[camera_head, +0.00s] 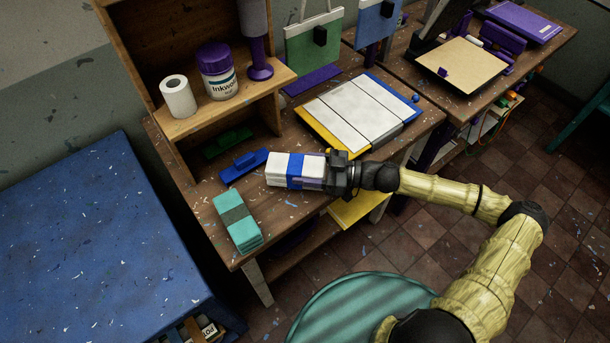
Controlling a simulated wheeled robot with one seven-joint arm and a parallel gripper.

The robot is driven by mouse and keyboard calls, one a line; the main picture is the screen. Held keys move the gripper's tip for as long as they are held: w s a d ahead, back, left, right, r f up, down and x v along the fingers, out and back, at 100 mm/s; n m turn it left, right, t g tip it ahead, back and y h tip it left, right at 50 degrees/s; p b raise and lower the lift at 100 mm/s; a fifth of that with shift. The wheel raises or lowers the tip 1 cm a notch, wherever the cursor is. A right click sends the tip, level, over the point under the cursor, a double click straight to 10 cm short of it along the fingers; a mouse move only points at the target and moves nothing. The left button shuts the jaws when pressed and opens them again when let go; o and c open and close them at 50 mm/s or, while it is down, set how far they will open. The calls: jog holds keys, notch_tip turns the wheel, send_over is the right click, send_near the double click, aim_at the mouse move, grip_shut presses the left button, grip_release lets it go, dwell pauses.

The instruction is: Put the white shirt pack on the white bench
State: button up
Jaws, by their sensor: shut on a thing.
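The white shirt pack (280,169) is a folded white bundle with a blue band around it. My gripper (318,172) reaches in from the right and is shut on the right end of the pack. The pack is over the front part of the wooden table (285,215); I cannot tell if it touches the top. The gripper hides the pack's right end. I cannot make out a bench that is clearly white; a large blue-topped surface (85,235) is at the left.
A blue block (244,165) is just left of the held pack. A white-panelled board (358,110) lies behind. A shelf holds a paper roll (178,97) and an ink jar (217,72).

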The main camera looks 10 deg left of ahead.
jog(key=shift+f, duration=0.1)
jog(key=shift+f+p, duration=0.35)
jog(key=shift+f, duration=1.45)
jog(key=o, duration=1.1)
jog(key=d+b, duration=0.1)
jog(key=d, duration=0.3)
jog(key=d+b, duration=0.2)
jog(key=d, duration=0.2)
jog(key=w+d+b, duration=0.1)
jog(key=d, duration=0.3)
